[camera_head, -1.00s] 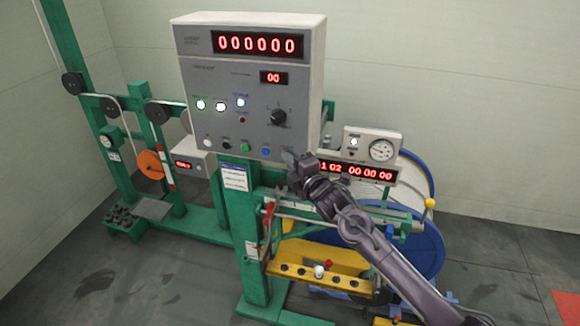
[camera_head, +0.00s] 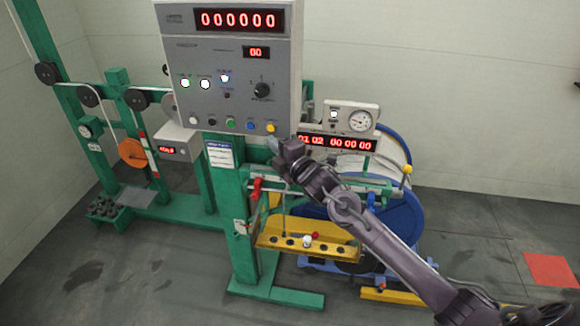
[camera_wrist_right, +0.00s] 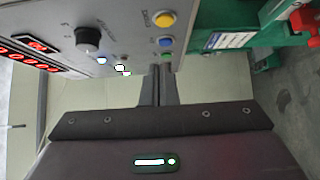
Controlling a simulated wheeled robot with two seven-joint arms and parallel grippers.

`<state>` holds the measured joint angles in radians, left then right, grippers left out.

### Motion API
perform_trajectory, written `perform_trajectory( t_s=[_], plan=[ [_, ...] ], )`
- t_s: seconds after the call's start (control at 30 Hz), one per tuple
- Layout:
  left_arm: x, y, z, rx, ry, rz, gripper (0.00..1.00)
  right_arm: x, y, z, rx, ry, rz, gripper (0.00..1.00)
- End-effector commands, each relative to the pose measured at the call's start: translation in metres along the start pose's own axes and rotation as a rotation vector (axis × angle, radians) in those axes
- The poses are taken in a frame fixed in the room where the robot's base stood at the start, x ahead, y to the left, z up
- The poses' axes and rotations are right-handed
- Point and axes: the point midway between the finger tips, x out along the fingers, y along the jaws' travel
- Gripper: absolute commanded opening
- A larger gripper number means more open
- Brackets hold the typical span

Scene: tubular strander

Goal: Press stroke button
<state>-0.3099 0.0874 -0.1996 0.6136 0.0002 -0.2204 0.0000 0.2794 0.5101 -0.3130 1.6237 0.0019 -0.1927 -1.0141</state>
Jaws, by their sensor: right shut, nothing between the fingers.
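The grey control box (camera_head: 195,60) has a bottom row of buttons: white, black, green (camera_head: 231,124), blue (camera_head: 250,126) and yellow (camera_head: 270,128). I cannot read which one is labelled stroke. My right gripper (camera_head: 273,145) is shut and empty, just below the yellow button at the box's lower right corner. In the right wrist view its narrow fingertips (camera_wrist_right: 157,72) point toward the panel, near the green (camera_wrist_right: 168,57) and blue (camera_wrist_right: 165,42) buttons in the picture. The yellow button (camera_wrist_right: 164,18) is farther up. No contact is clear. My left gripper is not in view.
Above the buttons are lit lamps, a black rotary knob (camera_head: 261,90) and red displays. A gauge box (camera_head: 350,117) and a red counter display (camera_head: 337,143) stand to the right. A green post (camera_head: 232,210) supports the box. A yellow tray (camera_head: 300,244) lies below.

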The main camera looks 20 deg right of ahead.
Motion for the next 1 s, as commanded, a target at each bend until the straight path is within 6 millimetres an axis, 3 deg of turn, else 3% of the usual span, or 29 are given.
perform_trajectory(
  t_s=[0.13, 0.37, 0.5, 0.7, 1.0],
  plan=[
    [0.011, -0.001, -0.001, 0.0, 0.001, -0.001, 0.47, -0.021, -0.005, 0.0, -0.001, 0.0, -0.002, 0.0],
    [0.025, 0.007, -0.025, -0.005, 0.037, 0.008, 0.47, -0.058, -0.006, -0.002, -0.002, 0.003, -0.004, 0.0],
    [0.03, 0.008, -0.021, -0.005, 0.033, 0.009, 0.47, -0.074, -0.004, -0.001, -0.001, 0.002, -0.004, 0.0],
    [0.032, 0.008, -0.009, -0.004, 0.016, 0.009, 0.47, -0.081, -0.002, -0.002, 0.001, 0.002, -0.003, 0.0],
    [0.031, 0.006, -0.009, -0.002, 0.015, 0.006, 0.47, -0.081, -0.001, -0.002, 0.001, 0.002, -0.002, 0.0]
  ],
)
